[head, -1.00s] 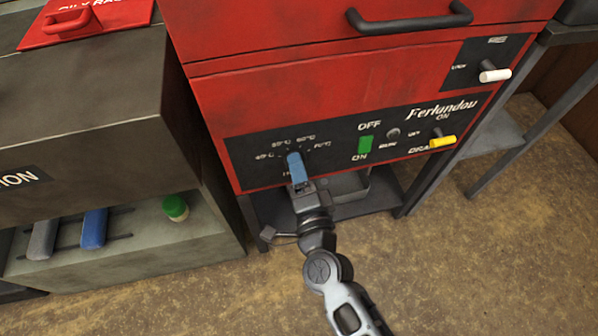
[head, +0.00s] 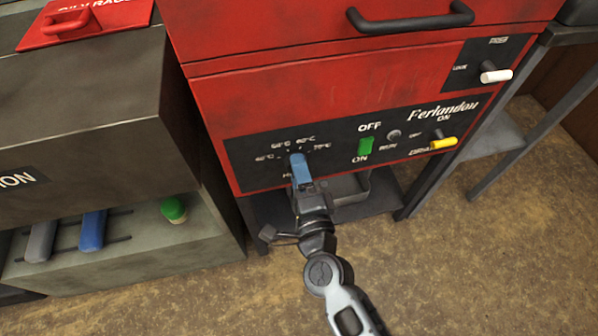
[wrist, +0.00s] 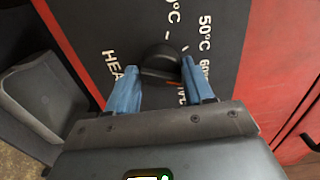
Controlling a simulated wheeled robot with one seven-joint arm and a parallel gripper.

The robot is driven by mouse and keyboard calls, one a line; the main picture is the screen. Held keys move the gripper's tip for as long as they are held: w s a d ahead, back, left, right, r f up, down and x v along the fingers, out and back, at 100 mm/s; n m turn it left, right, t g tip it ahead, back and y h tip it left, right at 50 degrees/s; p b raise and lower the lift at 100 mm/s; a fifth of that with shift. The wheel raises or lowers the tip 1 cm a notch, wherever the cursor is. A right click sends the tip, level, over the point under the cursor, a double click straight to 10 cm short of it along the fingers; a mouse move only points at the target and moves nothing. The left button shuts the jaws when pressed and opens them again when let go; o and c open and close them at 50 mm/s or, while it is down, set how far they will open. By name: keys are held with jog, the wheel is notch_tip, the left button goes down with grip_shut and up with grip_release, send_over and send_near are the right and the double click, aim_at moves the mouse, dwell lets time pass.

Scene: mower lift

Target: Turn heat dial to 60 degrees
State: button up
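The heat dial (wrist: 160,60) is a black knob on the dark control panel (wrist: 110,15). White labels HEAT, 50°C, 60°C and 70°C stand around it, some partly hidden. A small red mark (wrist: 173,83) shows at its lower right in the wrist view, between the fingers; its exact setting is hard to tell. My gripper (wrist: 160,80) has blue fingers spread on both sides of the dial. The right finger is against or very near it, and a slight gap seems to show at the left finger. In the head view, my gripper (head: 300,165) hides the dial.
The red machine (head: 290,90) carries a green switch (head: 366,146), a yellow drain lever (head: 443,143) and a white lever (head: 495,76). A grey cabinet (head: 90,120) stands close on the left, with a green knob (head: 173,209). A metal tray (head: 350,188) sits beneath the panel.

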jog(key=o, duration=0.4)
jog(key=shift+v, duration=3.9)
jog(key=s+d+r+n+g+h, duration=0.1)
jog(key=s+d+r+n, duration=0.25)
jog(key=s+d, duration=0.35)
jog(key=s+d+r+n+h, duration=0.25)
jog(key=s+d+n, duration=0.2)
jog(key=s, duration=0.55)
jog(key=s+d+r+n+g+h, duration=0.1)
jog(key=s+d+r+n, duration=0.25)
jog(key=s+d, duration=0.4)
jog(key=s+r+n+p, duration=0.1)
jog(key=r+p, duration=0.3)
jog(key=r, duration=0.2)
jog(key=s+d+r+n+p, duration=0.1)
jog(key=s+r+p, duration=0.1)
jog(key=r+p, duration=0.3)
jog(key=s+r+n+p, duration=0.1)
jog(key=s+r+p, duration=0.1)
jog(key=r+p, duration=0.2)
jog(key=shift+d+r+g+h+p, duration=0.15)
jog(key=shift+r+p, duration=0.05)
jog(key=shift+r, duration=0.65)
jog(key=shift+d+r+g+h+p, duration=0.1)
jog(key=shift+r+g+p, duration=0.05)
jog(key=shift+r, duration=0.7)
